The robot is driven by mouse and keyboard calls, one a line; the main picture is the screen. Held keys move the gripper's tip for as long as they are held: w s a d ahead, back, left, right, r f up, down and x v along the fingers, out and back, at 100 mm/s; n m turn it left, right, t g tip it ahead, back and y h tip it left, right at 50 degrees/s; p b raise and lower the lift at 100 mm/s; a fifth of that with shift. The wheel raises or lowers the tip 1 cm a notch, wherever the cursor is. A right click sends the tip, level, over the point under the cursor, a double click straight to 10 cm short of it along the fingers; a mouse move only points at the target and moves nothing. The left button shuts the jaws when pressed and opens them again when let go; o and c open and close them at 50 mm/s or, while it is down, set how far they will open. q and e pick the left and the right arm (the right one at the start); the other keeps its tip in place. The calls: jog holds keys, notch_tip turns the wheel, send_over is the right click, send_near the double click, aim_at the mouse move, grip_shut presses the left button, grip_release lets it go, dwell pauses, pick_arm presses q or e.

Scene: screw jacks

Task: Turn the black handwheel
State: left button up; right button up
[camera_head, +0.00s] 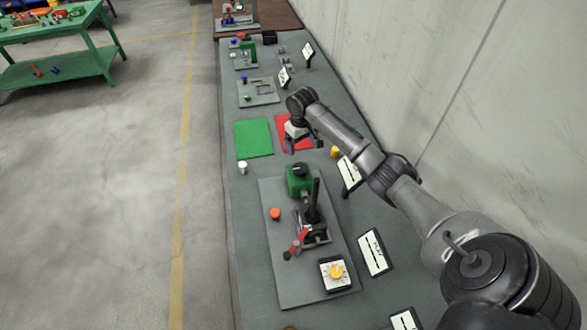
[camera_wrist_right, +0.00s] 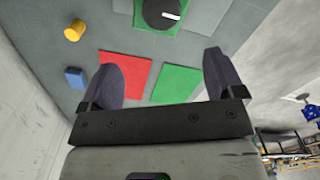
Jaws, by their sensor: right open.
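The black handwheel (camera_head: 299,169) sits on top of a green block (camera_head: 299,184) at the far end of a grey plate. In the right wrist view the handwheel (camera_wrist_right: 160,14) is a black disc with a white bar on it, cut by the top edge. My right gripper (camera_head: 291,146) is above the bench, beyond the handwheel and near the red square, apart from the wheel. Its two fingers (camera_wrist_right: 162,75) are spread, with nothing between them. My left gripper is in neither view.
The grey plate (camera_head: 283,270) also carries an orange button (camera_head: 274,213), a black lever (camera_head: 315,197), a red lever (camera_head: 297,242) and a yellow knob (camera_head: 336,271). A white cylinder (camera_head: 242,167) and yellow cylinder (camera_head: 335,152) stand nearby. A wall (camera_head: 430,90) runs along the right.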

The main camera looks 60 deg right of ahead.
aim_at(300, 168)
jog(key=f, duration=1.2)
jog(key=shift+s+a+f, duration=0.1)
jog(key=shift+a+f, duration=0.1)
jog(key=shift+f, duration=0.05)
jog(key=shift+c, duration=0.4)
